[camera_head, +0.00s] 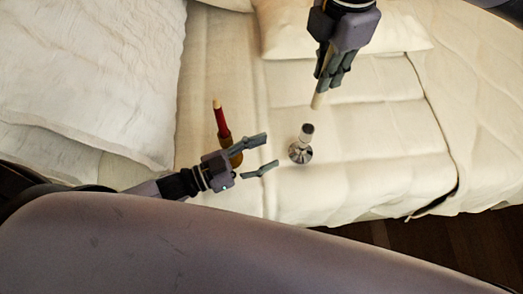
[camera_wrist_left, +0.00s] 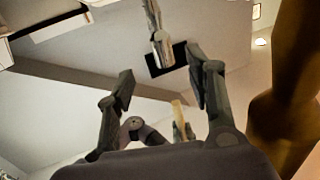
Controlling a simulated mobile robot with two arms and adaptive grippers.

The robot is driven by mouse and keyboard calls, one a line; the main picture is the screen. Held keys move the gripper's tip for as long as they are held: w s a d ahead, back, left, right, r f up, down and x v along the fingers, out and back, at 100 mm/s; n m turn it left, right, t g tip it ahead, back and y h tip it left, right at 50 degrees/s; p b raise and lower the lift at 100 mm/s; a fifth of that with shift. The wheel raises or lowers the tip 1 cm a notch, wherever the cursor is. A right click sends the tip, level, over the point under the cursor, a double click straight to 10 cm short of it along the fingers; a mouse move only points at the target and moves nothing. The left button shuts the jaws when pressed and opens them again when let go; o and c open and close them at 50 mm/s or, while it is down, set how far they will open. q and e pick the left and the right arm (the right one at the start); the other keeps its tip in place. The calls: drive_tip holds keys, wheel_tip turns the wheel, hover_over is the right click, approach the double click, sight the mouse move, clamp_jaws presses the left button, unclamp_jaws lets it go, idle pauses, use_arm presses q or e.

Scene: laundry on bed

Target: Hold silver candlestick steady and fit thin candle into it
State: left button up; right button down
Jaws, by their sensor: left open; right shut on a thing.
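The silver candlestick (camera_head: 302,152) stands upright on the bed. It also shows in the left wrist view (camera_wrist_left: 158,28), beyond and roughly between the fingertips. My left gripper (camera_head: 271,151) is open just to the left of it, its fingers pointing towards it and apart from it. In the left wrist view my left gripper (camera_wrist_left: 160,62) has nothing between its fingers. My right gripper (camera_head: 325,88) is shut on the thin pale candle (camera_head: 317,101), which points down, above and slightly right of the candlestick and apart from it. Most of the candle is hidden in the fingers.
The gold candlestick looms large at the right of the left wrist view (camera_wrist_left: 290,75). Pillows (camera_head: 85,75) lie at the left. The bed (camera_head: 385,135) right of the silver candlestick is clear.

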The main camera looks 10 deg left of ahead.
sight(300, 138)
use_arm(q)
drive_tip(key=x, duration=1.2)
drive_tip(key=shift+a, duration=0.1)
clamp_jaws()
idle(0.5)
